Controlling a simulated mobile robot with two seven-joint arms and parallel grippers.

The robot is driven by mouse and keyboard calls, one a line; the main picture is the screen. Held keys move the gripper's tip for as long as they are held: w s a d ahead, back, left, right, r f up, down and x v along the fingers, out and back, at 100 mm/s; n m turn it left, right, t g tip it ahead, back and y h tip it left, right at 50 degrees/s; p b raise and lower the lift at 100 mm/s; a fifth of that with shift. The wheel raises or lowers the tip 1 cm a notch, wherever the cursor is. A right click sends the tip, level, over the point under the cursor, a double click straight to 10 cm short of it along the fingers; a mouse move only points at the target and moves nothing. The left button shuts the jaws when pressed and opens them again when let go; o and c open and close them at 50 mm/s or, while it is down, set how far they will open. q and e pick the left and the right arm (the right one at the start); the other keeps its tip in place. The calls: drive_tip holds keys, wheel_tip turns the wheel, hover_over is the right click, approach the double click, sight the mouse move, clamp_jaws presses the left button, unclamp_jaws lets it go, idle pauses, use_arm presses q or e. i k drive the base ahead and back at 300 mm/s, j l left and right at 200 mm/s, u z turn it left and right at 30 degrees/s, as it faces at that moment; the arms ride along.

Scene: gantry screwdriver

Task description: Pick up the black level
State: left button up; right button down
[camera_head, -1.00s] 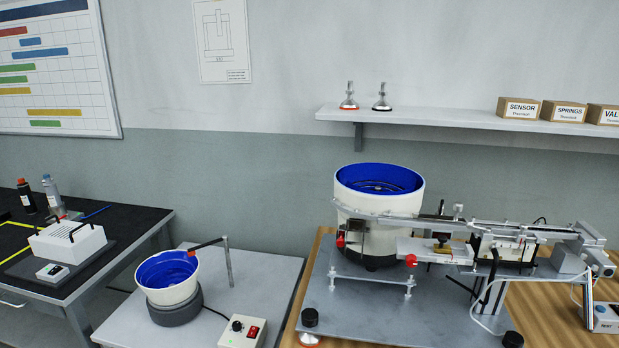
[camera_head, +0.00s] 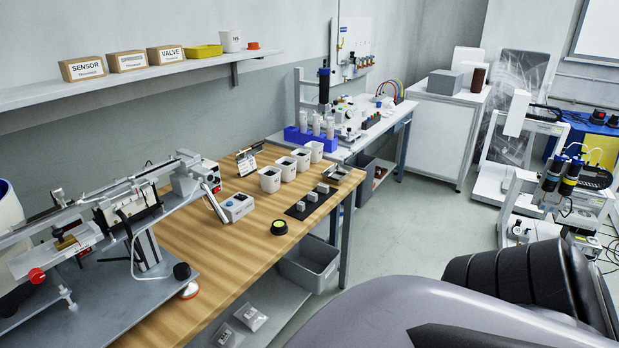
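A small round black disc with a yellow-green band, which looks like the black level (camera_head: 279,227), sits on the wooden tabletop (camera_head: 240,262) towards its front right edge. It stands apart from other things. Neither of my grippers shows in this view. A large grey and black part of my own body fills the lower right corner.
The feeder rig (camera_head: 100,290) fills the left. A grey bin (camera_head: 309,263) sits below the table's edge.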

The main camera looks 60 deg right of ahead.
sight(280, 227)
drive_tip(key=z, duration=1.6)
drive_tip(key=i+l+u, duration=0.15)
drive_tip(key=l, duration=0.2)
drive_tip(key=i+l+u, duration=0.1)
drive_tip(key=i+l, duration=0.15)
drive_tip(key=l, duration=0.15)
drive_tip(key=i+l+u, duration=0.15)
drive_tip(key=l, duration=0.3)
drive_tip(key=i+l+u, duration=0.15)
drive_tip(key=l, duration=0.25)
drive_tip(key=i+l+u, duration=0.1)
drive_tip(key=l, duration=0.35)
drive_tip(key=i+l+u, duration=0.15)
drive_tip(key=l, duration=0.3)
drive_tip(key=i+l+u, duration=0.1)
drive_tip(key=l, duration=0.35)
drive_tip(key=i+l+u, duration=0.2)
drive_tip(key=i+l, duration=0.35)
drive_tip(key=l, duration=0.15)
